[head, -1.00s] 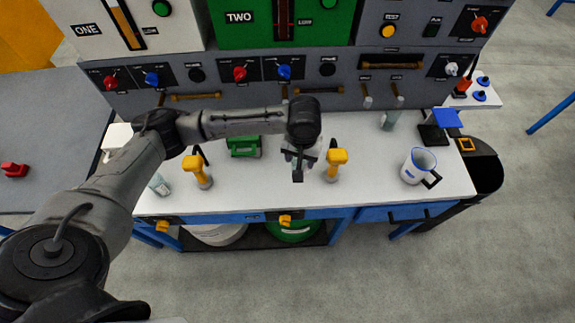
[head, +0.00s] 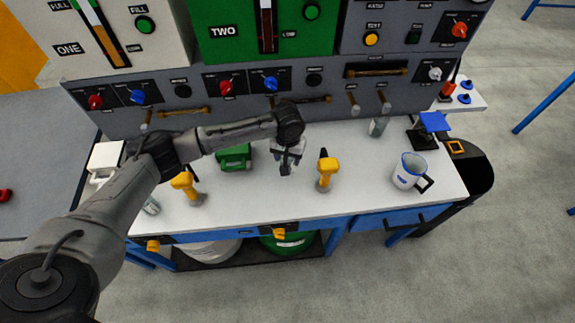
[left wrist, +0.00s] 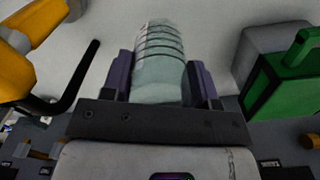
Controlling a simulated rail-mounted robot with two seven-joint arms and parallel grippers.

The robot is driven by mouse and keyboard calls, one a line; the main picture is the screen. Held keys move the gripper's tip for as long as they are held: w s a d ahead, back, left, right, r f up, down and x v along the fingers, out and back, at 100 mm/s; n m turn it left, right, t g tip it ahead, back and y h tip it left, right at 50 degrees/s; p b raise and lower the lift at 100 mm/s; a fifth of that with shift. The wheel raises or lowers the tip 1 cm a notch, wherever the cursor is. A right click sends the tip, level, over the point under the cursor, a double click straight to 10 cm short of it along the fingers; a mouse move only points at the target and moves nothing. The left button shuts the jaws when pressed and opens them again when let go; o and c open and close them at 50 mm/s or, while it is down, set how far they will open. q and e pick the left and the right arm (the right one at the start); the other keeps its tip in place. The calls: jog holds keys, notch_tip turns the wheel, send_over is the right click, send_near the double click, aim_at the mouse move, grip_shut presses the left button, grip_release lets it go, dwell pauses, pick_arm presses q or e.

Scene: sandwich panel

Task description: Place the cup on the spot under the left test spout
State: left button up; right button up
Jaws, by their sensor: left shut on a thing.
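My left gripper (head: 287,170) is above the white worktop, left of the right-hand yellow tap. In the left wrist view (left wrist: 160,85) its fingers are shut around the sides of a clear, ribbed cup (left wrist: 160,62). In the head view the gripper mostly hides the cup. The left test spout (head: 353,103) sticks out from the grey panel, up and right of the gripper, with the right spout (head: 384,103) beside it. Another clear glass (head: 378,127) stands below the right spout. I cannot make out a marked spot under the left spout. My right gripper is not in view.
A green box-like item (head: 234,158) is left of the gripper. A white jug (head: 410,171) and a blue-topped stand (head: 432,122) are at the right. The worktop (head: 345,140) below the left spout looks clear.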

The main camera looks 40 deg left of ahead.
pick_arm(q)
notch_tip(320, 180, down, 5)
jog(key=shift+r+b, duration=0.15)
jog(key=shift+b, duration=0.5)
jog(key=o, duration=0.9)
